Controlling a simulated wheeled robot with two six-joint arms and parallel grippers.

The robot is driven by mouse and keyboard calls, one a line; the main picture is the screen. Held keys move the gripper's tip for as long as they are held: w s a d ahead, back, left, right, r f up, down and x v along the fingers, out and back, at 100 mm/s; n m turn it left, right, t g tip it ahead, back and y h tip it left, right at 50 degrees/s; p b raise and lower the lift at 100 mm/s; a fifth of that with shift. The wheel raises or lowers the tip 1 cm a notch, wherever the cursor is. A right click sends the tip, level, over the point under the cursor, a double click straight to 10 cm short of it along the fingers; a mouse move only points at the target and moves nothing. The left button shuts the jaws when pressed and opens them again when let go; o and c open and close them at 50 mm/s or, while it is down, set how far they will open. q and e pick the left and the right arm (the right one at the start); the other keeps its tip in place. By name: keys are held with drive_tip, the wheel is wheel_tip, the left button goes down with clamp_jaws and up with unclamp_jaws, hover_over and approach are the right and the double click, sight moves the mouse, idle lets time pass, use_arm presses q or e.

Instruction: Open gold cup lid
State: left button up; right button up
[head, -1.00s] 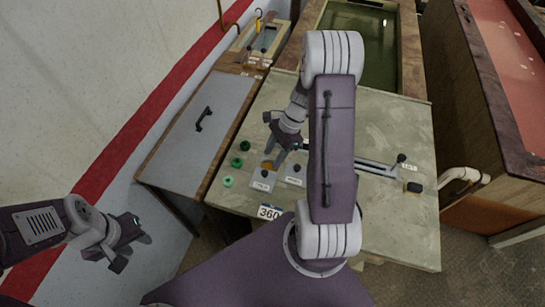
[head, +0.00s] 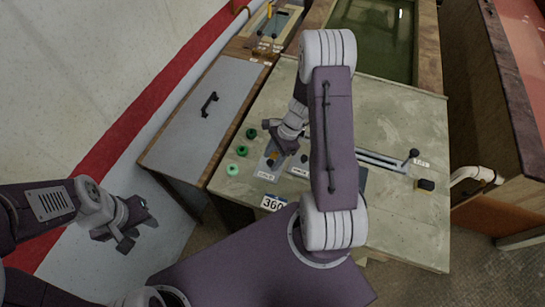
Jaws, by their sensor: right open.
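A small gold piece (head: 272,161), which may be the gold cup lid, shows at the upper end of a grey labelled plate (head: 266,171) on the worn bench top. It is too small and too close to my gripper to tell its shape or whether it is shut. My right gripper (head: 271,141) is open, just above and beside the gold piece; I cannot tell whether they touch. My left gripper (head: 127,236) is open and empty, away from the bench at the lower left.
Several green knobs (head: 242,151) stand left of the plate. A slotted rail (head: 385,161) with a black-knobbed lever (head: 413,154) and a black block (head: 426,185) lie to the right. A grey panel with a black handle (head: 209,103) is at the left. A green basin (head: 370,45) is behind.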

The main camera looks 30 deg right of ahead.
drive_tip(key=shift+s+r, duration=0.1)
clamp_jaws()
idle(1.3)
